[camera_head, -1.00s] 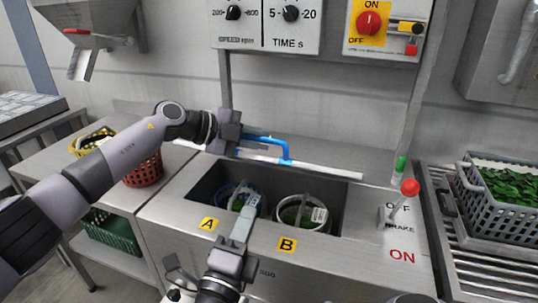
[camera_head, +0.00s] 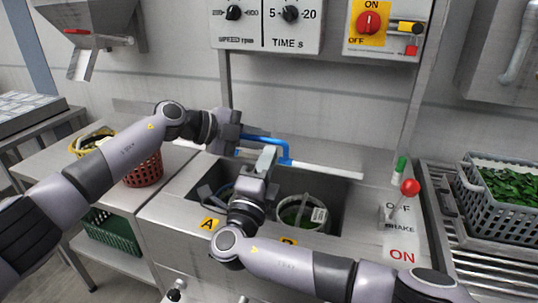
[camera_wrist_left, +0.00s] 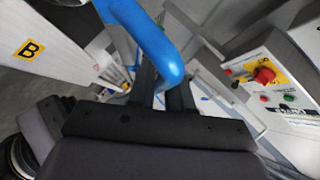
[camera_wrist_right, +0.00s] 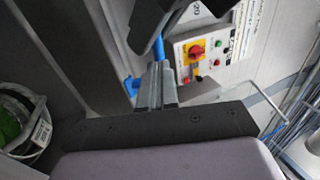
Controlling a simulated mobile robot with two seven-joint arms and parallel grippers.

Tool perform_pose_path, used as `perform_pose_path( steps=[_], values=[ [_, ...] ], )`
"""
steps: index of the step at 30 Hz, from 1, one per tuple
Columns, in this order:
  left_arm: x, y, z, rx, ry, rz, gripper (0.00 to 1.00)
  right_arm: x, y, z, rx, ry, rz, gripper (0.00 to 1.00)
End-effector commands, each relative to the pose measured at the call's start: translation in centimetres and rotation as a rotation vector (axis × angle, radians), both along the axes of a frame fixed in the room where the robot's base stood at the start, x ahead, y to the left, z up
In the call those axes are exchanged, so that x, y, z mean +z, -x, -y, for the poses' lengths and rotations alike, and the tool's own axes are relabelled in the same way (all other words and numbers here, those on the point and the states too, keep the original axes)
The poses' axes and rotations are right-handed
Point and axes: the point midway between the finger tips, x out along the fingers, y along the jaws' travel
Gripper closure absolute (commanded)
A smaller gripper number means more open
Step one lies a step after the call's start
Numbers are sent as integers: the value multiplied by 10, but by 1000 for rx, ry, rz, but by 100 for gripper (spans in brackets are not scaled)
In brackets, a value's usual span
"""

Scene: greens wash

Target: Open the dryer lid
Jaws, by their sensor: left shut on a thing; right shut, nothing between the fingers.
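The dryer well stands uncovered, with spin basket B (camera_head: 303,214) in its right side; spin basket A is mostly hidden by my right arm. A pale strip (camera_head: 330,171) along the well's back looks like the lid's edge, with a blue handle (camera_head: 285,152) on it. How far the lid is raised is hard to tell. My left gripper (camera_head: 241,137) is shut on the blue handle, which also shows in the left wrist view (camera_wrist_left: 150,45). My right gripper (camera_head: 267,155) is shut and empty over the well, just in front of the handle; contact is unclear.
A brake lever with a red knob (camera_head: 409,187) stands right of the well. A grey crate of greens (camera_head: 490,205) sits on the right rack. A red basket (camera_head: 144,170) stands on the left table. The control panel (camera_head: 265,23) hangs above.

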Motion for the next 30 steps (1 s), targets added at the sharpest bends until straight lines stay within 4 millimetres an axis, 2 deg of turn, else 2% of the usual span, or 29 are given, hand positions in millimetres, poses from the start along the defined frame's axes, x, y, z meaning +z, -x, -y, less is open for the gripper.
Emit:
perform_pose_path(
  steps=[4,15,21,28,29,30],
  values=[
    [0,-1,0,2,1,1,100,3,-8,2,1,-1,-1,100],
    [1,0,0,2,1,1,100,5,-10,3,1,-2,0,100],
    [-1,0,0,-1,-2,-1,100,20,-22,7,1,-1,2,100],
    [-5,2,0,-6,-6,-10,100,21,-24,10,-3,-1,4,100],
    [-6,2,0,-7,-7,-10,71,21,-24,10,-3,-1,4,100],
    [-6,2,0,-7,-8,-10,60,21,-24,10,-5,-1,3,100]
  ],
)
